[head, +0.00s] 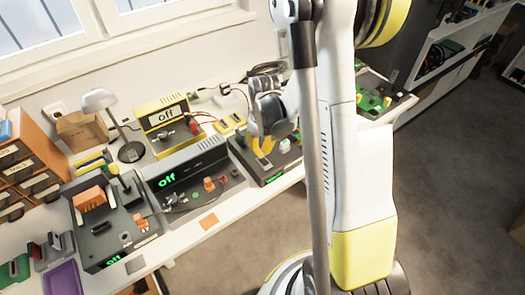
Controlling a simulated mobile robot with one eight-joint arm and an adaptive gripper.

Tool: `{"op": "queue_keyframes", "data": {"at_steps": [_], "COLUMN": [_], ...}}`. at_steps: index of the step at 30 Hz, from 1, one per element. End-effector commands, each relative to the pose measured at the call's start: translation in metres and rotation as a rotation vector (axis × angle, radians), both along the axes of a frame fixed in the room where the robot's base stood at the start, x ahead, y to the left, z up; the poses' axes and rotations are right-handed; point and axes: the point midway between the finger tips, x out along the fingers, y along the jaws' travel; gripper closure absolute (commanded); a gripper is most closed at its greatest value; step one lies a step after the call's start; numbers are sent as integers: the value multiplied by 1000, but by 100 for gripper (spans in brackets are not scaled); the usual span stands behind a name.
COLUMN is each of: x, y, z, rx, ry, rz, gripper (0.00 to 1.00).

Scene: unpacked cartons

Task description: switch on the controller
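Several electronic devices stand on the white bench, and I cannot tell which is the controller. A dark box (187,165) at the middle has a green "off" display, with a lower panel of knobs and an orange part in front. A dark grey unit (105,228) at the left has an orange block and a small green "off". Another dark unit (285,160) has a green display too small to read. My gripper (262,150) appears over this last unit, partly hidden by my arm; its opening is unclear.
A lamp (100,102) stands behind the devices, near an orange drawer cabinet (28,160) at the left. Cables run at the back of the bench. An orange card (208,222) lies near the front edge. Open floor (450,190) is at the right.

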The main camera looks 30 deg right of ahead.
Motion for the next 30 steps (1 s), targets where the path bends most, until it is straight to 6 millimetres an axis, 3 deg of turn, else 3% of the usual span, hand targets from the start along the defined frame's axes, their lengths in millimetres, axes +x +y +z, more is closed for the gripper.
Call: {"op": "queue_keyframes", "data": {"at_steps": [5, 21, 30], "x": [2, 20, 23], "y": [1, 6, 6], "z": [12, 122, 140], "rx": [0, 0, 0], "ry": [0, 0, 0], "rz": [1, 1, 1], "gripper": [100, 100, 100]}}
